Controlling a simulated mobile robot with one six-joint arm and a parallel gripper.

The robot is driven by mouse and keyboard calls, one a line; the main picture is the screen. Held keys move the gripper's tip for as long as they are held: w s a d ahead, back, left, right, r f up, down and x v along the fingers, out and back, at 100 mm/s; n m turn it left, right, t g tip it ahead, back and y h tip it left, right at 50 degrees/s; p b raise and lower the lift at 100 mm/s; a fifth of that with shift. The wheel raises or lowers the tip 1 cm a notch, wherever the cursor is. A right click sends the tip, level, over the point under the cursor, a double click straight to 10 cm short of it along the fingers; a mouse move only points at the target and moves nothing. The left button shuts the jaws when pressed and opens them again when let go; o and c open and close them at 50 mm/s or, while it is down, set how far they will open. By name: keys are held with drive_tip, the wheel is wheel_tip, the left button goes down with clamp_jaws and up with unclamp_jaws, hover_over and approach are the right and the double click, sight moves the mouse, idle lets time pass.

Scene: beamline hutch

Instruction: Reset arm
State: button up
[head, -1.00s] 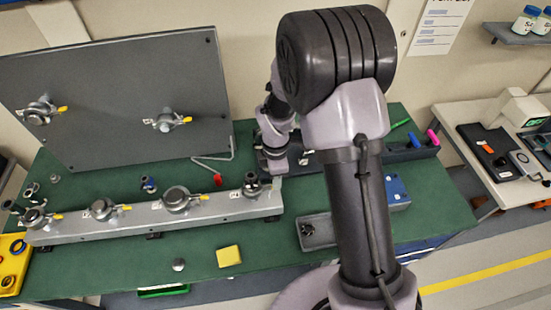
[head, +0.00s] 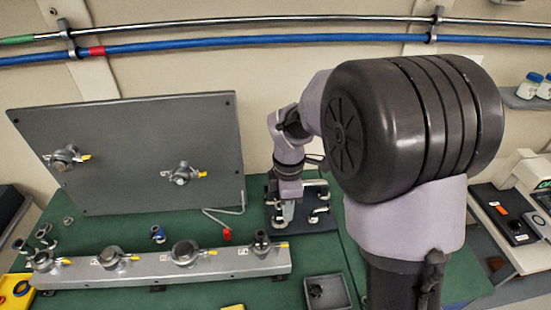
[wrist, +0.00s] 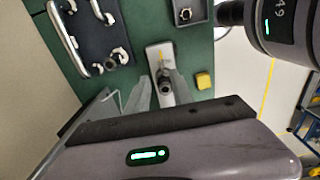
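My gripper (head: 286,208) hangs at the end of my arm in front of a dark tray of metal elbow pipes (head: 302,222) in the head view. In the wrist view its two fingers (wrist: 160,92) are spread apart. An upright port (wrist: 166,86) at the end of the grey rail (wrist: 154,56) shows in the gap between them, lower down and apart from the fingers. No held object shows. In the head view the rail (head: 140,273) carries several clamped ports, and its right end port (head: 262,243) stands left of my gripper.
A grey upright panel (head: 130,150) with two clamped ports stands at the back left. A hex key with a red end (head: 226,232) lies before it. A small grey bin (head: 328,292) and a yellow block (wrist: 204,80) are on the green bench. Blue piping (head: 250,43) runs along the wall.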

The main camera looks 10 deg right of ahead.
drive_tip(key=s+f+m+t+y+b, duration=0.1)
drive_tip(key=s+f+m+t+b, duration=0.2)
drive_tip(key=s+m+b, duration=0.7)
drive_tip(key=s+f+m+t+y+b, duration=0.1)
drive_tip(key=s+f+m+b, duration=0.3)
drive_tip(key=s+m+b, duration=0.6)
drive_tip(key=m+t+b, duration=0.1)
drive_tip(key=m+b, duration=0.1)
drive_tip(key=b, duration=0.1)
drive_tip(key=shift+d+f+t, duration=0.15)
drive_tip(key=shift+f+t, duration=0.15)
drive_tip(key=shift+t, duration=0.1)
drive_tip(key=shift+s, duration=0.1)
drive_tip(key=shift+c, duration=0.5)
